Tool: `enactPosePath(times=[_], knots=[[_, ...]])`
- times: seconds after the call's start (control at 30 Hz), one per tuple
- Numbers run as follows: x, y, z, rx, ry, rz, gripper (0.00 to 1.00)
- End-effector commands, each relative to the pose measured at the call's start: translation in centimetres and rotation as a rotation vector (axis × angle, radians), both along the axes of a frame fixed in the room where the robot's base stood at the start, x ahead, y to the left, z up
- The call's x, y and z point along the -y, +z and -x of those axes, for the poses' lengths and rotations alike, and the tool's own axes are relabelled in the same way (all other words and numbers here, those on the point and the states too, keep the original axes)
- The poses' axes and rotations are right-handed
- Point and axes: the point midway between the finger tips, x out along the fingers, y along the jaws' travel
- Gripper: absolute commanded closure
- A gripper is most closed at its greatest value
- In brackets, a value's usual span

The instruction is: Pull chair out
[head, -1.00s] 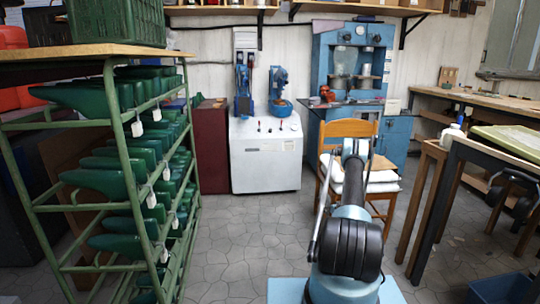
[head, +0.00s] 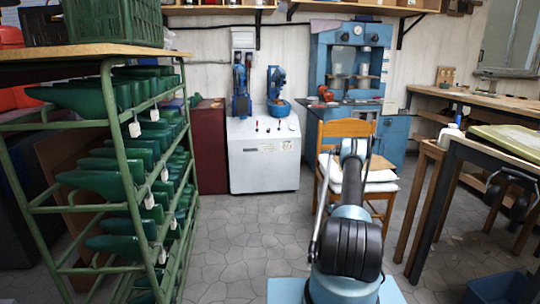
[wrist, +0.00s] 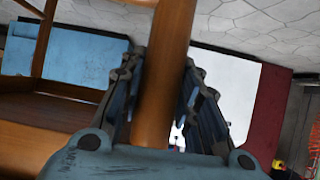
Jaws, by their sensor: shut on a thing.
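The wooden chair (head: 347,129) with a white seat pad (head: 381,176) stands upright in the head view, in front of the blue press. My arm reaches forward to it and covers part of its back and seat. My gripper is hidden behind the arm there. In the wrist view, my gripper (wrist: 160,85) has its two fingers on either side of a wooden bar of the chair (wrist: 167,60), closed on it. More of the chair's wooden frame shows at the lower left of that view.
A green rack (head: 118,150) of shoe lasts stands at left. A white cabinet (head: 264,163) and blue press (head: 395,130) stand behind. A dark-legged table (head: 437,205) and wooden workbench (head: 475,100) are at right. The tiled floor (head: 240,235) between rack and arm is clear.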

Motion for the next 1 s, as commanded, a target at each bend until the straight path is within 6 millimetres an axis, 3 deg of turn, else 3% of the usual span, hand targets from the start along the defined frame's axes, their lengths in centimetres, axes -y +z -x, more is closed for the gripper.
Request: enactPosePath(times=[0.53, 0.83, 0.87, 1.0], knots=[[-1.7, -0.2, 3.5, -0.005, 0.005, -0.004, 1.00], [-1.8, -0.2, 3.8, -0.006, 0.005, -0.004, 1.00], [-1.8, -0.2, 3.8, -0.006, 0.005, -0.004, 0.63], [-1.7, -0.1, 3.8, -0.005, 0.005, -0.003, 0.31]])
